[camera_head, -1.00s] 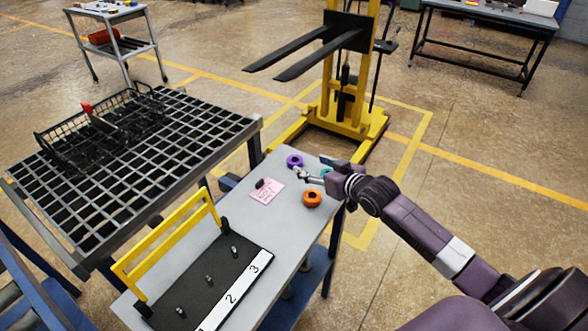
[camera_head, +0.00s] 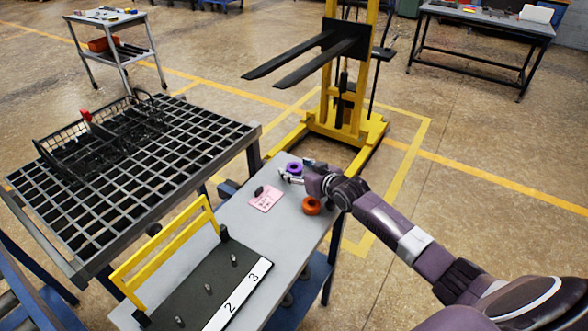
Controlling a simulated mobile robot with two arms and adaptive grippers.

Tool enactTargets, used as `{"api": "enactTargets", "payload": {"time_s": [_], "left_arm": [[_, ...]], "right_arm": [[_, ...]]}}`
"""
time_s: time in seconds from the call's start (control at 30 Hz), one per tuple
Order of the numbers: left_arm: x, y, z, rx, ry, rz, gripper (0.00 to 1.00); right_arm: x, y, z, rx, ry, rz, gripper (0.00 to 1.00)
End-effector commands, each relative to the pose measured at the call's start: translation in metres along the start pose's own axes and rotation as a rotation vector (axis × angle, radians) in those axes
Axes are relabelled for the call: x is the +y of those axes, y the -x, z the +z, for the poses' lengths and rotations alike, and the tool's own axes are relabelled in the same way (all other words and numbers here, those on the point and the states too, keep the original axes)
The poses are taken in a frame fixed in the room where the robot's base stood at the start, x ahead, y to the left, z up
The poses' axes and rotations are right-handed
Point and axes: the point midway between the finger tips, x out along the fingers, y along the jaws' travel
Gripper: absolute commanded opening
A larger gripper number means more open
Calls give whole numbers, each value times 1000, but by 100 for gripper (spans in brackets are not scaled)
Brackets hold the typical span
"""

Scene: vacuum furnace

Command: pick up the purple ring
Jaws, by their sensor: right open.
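The purple ring (camera_head: 294,168) lies at the far end of the grey table (camera_head: 232,211). My right gripper (camera_head: 289,176) comes in from the right and is open. Its fingertips are close to the near side of the ring; I cannot tell whether they touch it. An orange ring (camera_head: 312,205) lies nearer on the table, below my right wrist. The teal ring seen earlier is hidden behind my gripper or wrist. My left gripper is not in view.
A pink note (camera_head: 265,199) with a small dark object on it lies left of the rings. A black board (camera_head: 207,285) with pegs, numbers and a yellow handle (camera_head: 165,242) fills the near table. A grid rack (camera_head: 190,150) stands left; a yellow lift truck (camera_head: 345,122) stands behind.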

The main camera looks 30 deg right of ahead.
Motion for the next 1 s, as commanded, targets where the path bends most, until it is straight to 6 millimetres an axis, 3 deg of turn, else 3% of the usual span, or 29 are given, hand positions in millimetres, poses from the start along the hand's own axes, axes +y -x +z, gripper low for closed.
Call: {"api": "enactTargets", "payload": {"time_s": [0.23, 0.7, 1.0], "left_arm": [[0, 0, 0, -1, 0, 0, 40], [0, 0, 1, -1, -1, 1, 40], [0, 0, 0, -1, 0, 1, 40]], "right_arm": [[0, -1, 1, -1, -1, -1, 56], [0, 0, 1, -1, -1, 0, 4], [0, 0, -3, 3, 0, 0, 4]]}}
